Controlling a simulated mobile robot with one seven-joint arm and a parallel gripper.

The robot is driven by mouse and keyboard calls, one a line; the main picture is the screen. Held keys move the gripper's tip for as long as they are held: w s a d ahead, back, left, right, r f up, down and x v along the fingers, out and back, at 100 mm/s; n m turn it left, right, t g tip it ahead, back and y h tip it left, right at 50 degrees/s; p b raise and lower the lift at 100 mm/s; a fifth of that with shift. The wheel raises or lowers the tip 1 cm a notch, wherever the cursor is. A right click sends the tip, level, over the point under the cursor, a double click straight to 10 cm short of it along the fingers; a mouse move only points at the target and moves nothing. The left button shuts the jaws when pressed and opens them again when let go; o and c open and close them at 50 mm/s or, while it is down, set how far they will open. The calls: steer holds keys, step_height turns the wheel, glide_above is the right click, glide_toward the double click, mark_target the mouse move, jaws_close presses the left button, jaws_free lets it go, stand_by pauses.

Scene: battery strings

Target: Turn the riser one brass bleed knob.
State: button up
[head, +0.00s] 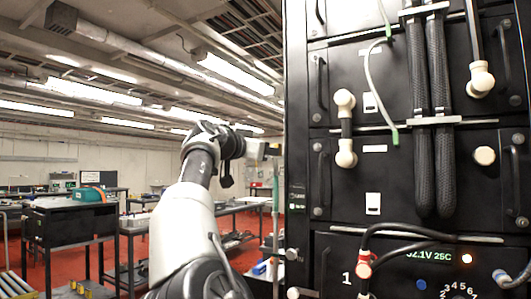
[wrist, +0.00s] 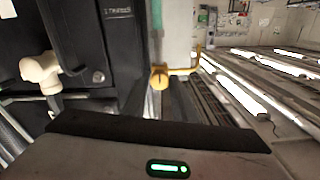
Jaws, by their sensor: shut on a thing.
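The brass bleed knob (wrist: 159,77) shows as a small yellow-brass piece in the middle of the wrist view, with a yellow arm running right from it beside a pale upright. In the head view a thin pale green riser pipe (head: 275,205) runs down along the rack's left edge. My gripper (head: 267,150) is at the top of that pipe, shut on the brass knob. Its grey housing with a green light fills the bottom of the wrist view. The fingertips' contact is hidden, and I cannot tell how far the knob is turned.
The black battery rack (head: 296,150) stands close on the right, with white elbow fittings (head: 345,152), thick black hoses (head: 421,110) and a lit display panel (head: 430,255). A black cart (head: 70,225) and workbenches stand at the left on a red floor.

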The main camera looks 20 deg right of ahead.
stand_by(0.5)
steer(key=o, duration=1)
steer(key=b+v, duration=0.2)
steer(key=v, duration=1.5)
steer(key=shift+s+a, duration=0.15)
steer(key=shift+s, duration=0.05)
